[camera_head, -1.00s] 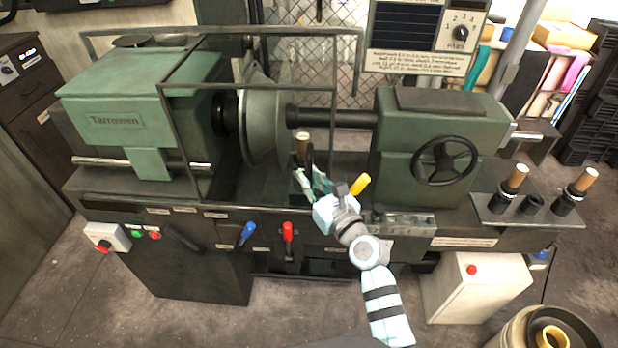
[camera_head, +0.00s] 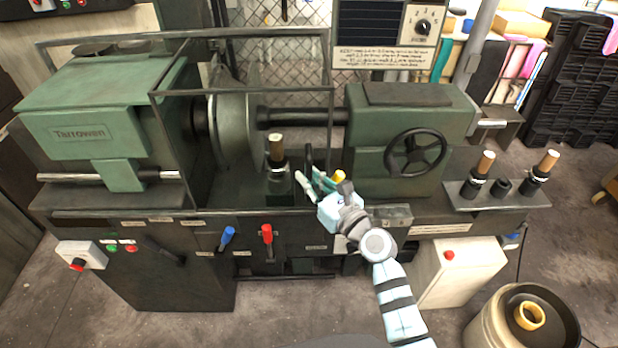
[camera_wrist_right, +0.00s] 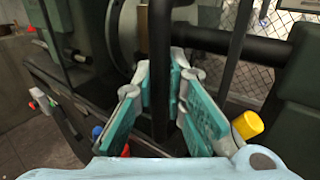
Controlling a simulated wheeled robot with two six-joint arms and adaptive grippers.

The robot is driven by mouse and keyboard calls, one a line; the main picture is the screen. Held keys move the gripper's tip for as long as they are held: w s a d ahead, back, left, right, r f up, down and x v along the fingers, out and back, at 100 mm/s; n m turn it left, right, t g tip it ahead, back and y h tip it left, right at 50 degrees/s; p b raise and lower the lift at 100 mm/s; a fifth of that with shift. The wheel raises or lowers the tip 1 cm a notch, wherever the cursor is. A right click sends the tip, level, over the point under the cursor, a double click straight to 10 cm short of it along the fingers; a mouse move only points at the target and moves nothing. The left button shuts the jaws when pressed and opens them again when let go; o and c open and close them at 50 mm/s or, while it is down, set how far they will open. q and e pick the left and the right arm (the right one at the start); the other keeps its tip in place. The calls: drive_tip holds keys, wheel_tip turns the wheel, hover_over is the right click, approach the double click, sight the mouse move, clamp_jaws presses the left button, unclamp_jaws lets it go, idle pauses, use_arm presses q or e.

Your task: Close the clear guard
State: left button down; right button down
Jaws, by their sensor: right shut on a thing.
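The clear guard (camera_head: 243,91) is a see-through panel in a thin dark frame. It stands in front of the large round disc (camera_head: 232,125) and part of the dark shaft. Its right upright is close to the green block on the right. My right gripper (camera_head: 312,184) is low at the guard's right side, shut on its black upright handle (camera_head: 308,158). In the right wrist view, the handle (camera_wrist_right: 160,75) stands between the teal finger pads (camera_wrist_right: 161,95). The fingers hide part of it. My left gripper is not in view.
A wooden-topped post (camera_head: 276,150) stands behind the guard. A black handwheel (camera_head: 415,152) is on the green block at right. Blue (camera_head: 227,238) and red (camera_head: 267,234) levers are on the front. A yellow knob (camera_wrist_right: 247,124) is right of my fingers.

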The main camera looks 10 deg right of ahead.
drive_tip(key=c, duration=1.9)
unclamp_jaws()
drive_tip(key=shift+d, duration=0.3)
drive_tip(key=v, duration=1.2)
